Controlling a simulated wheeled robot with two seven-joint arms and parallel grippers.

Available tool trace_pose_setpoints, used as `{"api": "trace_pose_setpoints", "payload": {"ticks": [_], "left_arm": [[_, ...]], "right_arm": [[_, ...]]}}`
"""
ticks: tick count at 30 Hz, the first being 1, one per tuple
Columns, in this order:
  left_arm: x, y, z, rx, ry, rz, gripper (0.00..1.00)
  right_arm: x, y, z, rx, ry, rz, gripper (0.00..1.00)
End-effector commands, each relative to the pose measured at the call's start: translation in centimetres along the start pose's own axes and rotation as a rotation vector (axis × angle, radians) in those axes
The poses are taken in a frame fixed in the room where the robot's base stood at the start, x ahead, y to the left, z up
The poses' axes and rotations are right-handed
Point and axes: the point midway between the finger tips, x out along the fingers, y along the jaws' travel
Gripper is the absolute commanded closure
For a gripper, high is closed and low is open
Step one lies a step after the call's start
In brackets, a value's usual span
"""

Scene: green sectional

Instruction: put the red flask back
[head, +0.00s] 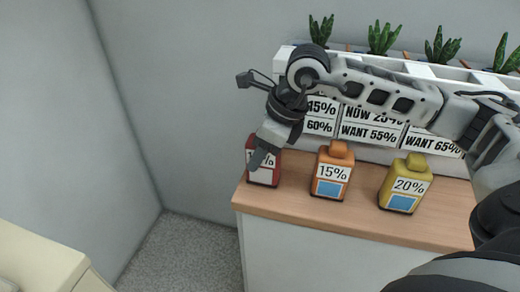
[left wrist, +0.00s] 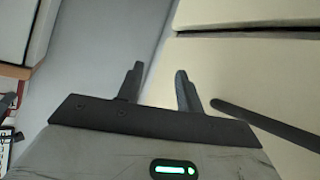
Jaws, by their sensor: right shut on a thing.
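The red flask (head: 265,175) stands upright near the left end of a wooden counter top (head: 330,219), partly hidden behind my right gripper. My right gripper (head: 258,158) comes down over its top and is shut on it. An orange flask (head: 333,172) marked 15% and a yellow flask (head: 406,185) marked 20% stand to its right, apart from it. My left gripper (left wrist: 158,85) shows in the left wrist view with its two fingers spread and nothing between them.
Behind the flasks are white signs (head: 370,134) with percentages and a white planter holding several plants (head: 383,39). My right arm stretches across in front of them. A cream piece of furniture (head: 40,250) is at the lower left. Grey floor (head: 190,255) lies between.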

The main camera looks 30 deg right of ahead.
Motion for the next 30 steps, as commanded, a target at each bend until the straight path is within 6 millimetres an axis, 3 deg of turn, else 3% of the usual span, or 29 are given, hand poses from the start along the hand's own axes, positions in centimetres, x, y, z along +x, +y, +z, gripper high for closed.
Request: {"api": "trace_pose_setpoints", "payload": {"ticks": [1,2,3,4,12,17,30], "left_arm": [[0.2,-0.1,0.3,0.001,0.002,0.000,0.64],[0.1,0.0,0.1,0.001,0.002,0.000,0.64],[0.0,0.0,0.0,0.001,0.003,0.000,0.64],[0.0,0.0,0.0,0.002,0.003,0.000,0.64],[-0.1,0.1,-0.3,0.001,0.007,0.001,0.64],[-0.3,0.2,-0.5,-0.001,0.004,0.002,0.64],[-0.3,0.1,-0.2,-0.004,-0.009,0.002,0.64]], "right_arm": [[0.3,0.0,-0.1,0.000,-0.001,0.000,0.87],[0.2,0.0,-0.1,0.000,0.000,0.000,0.51],[0.1,0.0,-0.1,0.000,0.000,0.000,0.40],[0.1,0.0,-0.1,0.000,0.000,0.001,0.37],[0.0,0.0,0.0,0.000,0.000,0.001,0.37],[-1.2,-0.1,0.1,0.000,-0.001,-0.002,0.37],[-10.2,-0.1,0.2,0.001,-0.002,-0.003,0.37]]}}
